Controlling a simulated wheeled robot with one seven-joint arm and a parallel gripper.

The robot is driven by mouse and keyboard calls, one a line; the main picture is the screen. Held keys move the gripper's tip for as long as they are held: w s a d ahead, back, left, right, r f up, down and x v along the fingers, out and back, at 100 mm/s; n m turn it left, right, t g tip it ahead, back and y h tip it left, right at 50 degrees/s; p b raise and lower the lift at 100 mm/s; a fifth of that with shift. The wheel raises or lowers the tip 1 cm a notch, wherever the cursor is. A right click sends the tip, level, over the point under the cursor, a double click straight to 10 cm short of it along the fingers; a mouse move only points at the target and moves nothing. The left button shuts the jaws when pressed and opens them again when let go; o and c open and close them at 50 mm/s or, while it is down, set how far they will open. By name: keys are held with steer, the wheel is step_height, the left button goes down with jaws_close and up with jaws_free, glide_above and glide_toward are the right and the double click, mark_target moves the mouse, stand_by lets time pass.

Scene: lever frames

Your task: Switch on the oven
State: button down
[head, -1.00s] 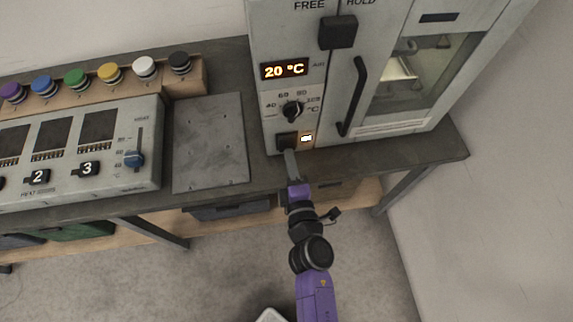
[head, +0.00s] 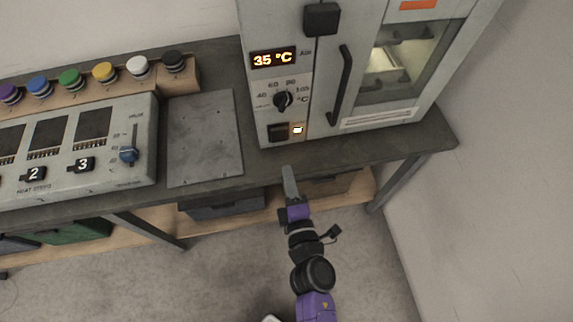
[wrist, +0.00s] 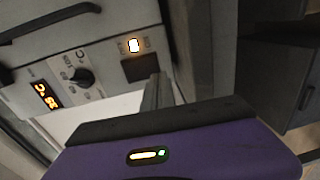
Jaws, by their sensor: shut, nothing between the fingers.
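The oven (head: 272,98) is a grey cabinet at the back right of the bench. Its display (head: 273,58) reads 35 °C. Below the display is a black dial (head: 283,101). Under the dial are a black square switch (head: 278,132) and a lit white indicator (head: 298,129). The switch (wrist: 140,68) and the lit indicator (wrist: 133,45) also show in the wrist view. My gripper (head: 287,170) is shut and empty, in front of and below the switch, with a gap between them in the head view. It also shows in the wrist view (wrist: 155,80).
The oven door has a long black handle (head: 341,85) and a lit window (head: 395,65). A bare grey plate (head: 205,138) lies left of the oven. Further left are a control panel with a blue slider (head: 128,154) and a row of coloured buttons (head: 70,78).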

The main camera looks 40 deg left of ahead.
steer(key=v, duration=0.6)
steer(key=shift+s+d+f, duration=0.2)
steer(key=shift+d+f, duration=0.05)
steer(key=shift+f, duration=0.45)
steer(key=s+d+r+m+t+h, duration=0.25)
steer(key=d+r+m, duration=0.25)
steer(key=d+m, duration=0.3)
steer(key=s+d+r+m+t+h, duration=0.1)
steer(key=d+r+m+t+h, duration=0.15)
steer(key=d+r+m, duration=0.45)
steer(key=s+d+r+m+h, duration=0.2)
steer(key=s+d+m+h, duration=0.2)
steer(key=d, duration=0.6)
steer(key=s+d+r+m+g+h, duration=0.1)
steer(key=s+d+m+h, duration=0.3)
steer(key=s+d+m, duration=0.4)
steer(key=s+d+r, duration=0.1)
steer(key=s+d, duration=0.1)
steer(key=shift+s+r+m, duration=0.3)
steer(key=shift+s+m, duration=0.05)
steer(key=shift+m, duration=0.05)
